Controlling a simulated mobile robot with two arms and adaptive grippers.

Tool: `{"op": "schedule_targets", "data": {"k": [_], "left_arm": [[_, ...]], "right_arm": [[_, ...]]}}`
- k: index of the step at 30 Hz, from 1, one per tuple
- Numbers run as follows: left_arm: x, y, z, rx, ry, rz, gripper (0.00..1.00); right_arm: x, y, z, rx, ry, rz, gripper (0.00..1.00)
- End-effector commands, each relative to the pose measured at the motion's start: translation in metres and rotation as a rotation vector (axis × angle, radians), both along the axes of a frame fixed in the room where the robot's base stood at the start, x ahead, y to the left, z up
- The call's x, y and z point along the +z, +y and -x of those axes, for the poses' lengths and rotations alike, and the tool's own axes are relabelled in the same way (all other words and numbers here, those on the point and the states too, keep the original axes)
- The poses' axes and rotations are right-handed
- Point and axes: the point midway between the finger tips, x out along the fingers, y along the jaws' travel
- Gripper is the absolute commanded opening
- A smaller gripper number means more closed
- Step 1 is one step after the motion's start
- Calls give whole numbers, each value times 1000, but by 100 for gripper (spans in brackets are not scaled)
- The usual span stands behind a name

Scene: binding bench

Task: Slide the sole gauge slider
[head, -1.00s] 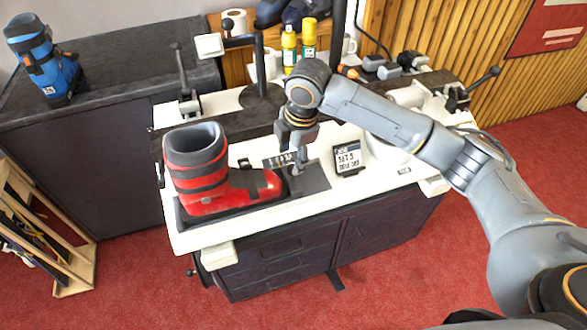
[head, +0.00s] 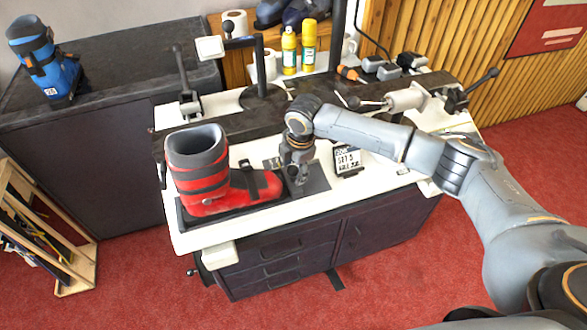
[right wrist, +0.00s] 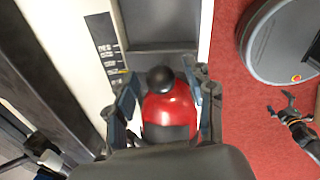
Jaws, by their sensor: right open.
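The red ski boot (head: 205,175) stands in a dark tray on the white bench, its toe pointing right. The sole gauge is a grey plate (head: 316,180) at the toe, with a dark scale strip that shows in the right wrist view (right wrist: 106,45). The slider's round black knob (right wrist: 160,79) appears in front of the red toe (right wrist: 168,110). My right gripper (head: 298,182) is low over the gauge; in the wrist view its open fingers (right wrist: 163,88) stand either side of the knob. My left gripper (right wrist: 279,102) shows at the wrist view's right edge, fingers apart and empty.
A small sign (head: 346,161) stands right of the gauge. A dark clamp bar (head: 350,108) crosses the bench behind, with a black post (head: 262,70) and yellow bottles (head: 308,45) further back. A blue boot (head: 45,58) stands on the dark cabinet at left.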

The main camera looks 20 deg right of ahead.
Motion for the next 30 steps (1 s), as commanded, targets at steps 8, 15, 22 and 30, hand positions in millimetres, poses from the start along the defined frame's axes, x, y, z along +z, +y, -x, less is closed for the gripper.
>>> {"op": "schedule_targets", "data": {"k": [8,15,22,30], "left_arm": [[1,0,0,0,0,0,100],[1,0,0,-1,0,0,100],[1,1,0,-1,0,-1,100],[8,1,0,-1,0,-1,100]], "right_arm": [[-12,1,-2,0,-1,0,54],[-11,1,-2,0,-1,0,39],[-11,1,-2,0,0,0,0],[-9,-15,-2,-4,3,2,0]]}}
